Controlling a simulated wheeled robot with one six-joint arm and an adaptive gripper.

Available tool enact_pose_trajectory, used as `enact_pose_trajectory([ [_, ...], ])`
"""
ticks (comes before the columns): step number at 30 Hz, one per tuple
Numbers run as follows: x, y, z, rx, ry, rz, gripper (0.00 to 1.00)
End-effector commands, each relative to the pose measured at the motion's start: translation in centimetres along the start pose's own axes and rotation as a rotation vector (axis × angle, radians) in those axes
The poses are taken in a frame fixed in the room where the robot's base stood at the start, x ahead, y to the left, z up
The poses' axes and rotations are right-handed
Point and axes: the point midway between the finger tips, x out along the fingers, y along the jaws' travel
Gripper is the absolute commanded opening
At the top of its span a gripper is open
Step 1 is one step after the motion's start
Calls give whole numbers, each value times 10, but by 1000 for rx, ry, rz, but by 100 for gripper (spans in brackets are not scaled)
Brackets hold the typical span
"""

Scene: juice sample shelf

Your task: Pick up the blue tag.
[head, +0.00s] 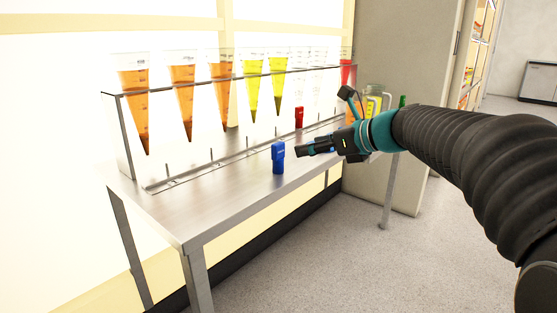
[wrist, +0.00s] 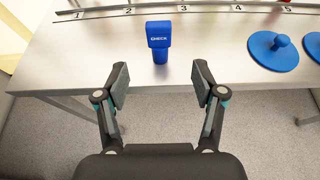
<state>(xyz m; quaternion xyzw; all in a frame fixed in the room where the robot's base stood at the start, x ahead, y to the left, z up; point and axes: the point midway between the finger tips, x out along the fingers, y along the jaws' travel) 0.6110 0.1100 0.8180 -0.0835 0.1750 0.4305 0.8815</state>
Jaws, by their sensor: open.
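The blue tag (head: 278,157) stands upright on the metal table near its front edge in the head view. In the wrist view the blue tag (wrist: 159,41) shows the word CHECK and sits ahead of my gripper, roughly centred between the fingers. My gripper (wrist: 161,83) is open and empty, with its fingers apart and short of the tag. In the head view my gripper (head: 303,150) is just right of the tag, with a gap between them.
A red tag (head: 299,117) stands farther back. A blue disc with a knob (wrist: 273,51) lies right of the tag. The table left of the tag is clear.

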Motion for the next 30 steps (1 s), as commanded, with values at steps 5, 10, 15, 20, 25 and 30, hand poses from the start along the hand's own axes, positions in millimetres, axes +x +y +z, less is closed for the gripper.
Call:
enact_pose_trajectory([
  [5, 35, 1, -2, -2, 2, 4, 69],
  [10, 54, 0, -1, -2, 2, 1, 69],
  [15, 61, 0, 0, -3, 2, -1, 69],
  [20, 74, 1, 1, -3, 3, 1, 69],
  [25, 99, 1, 3, -4, 3, 2, 69],
  [30, 111, 1, 4, -3, 3, -1, 69],
])
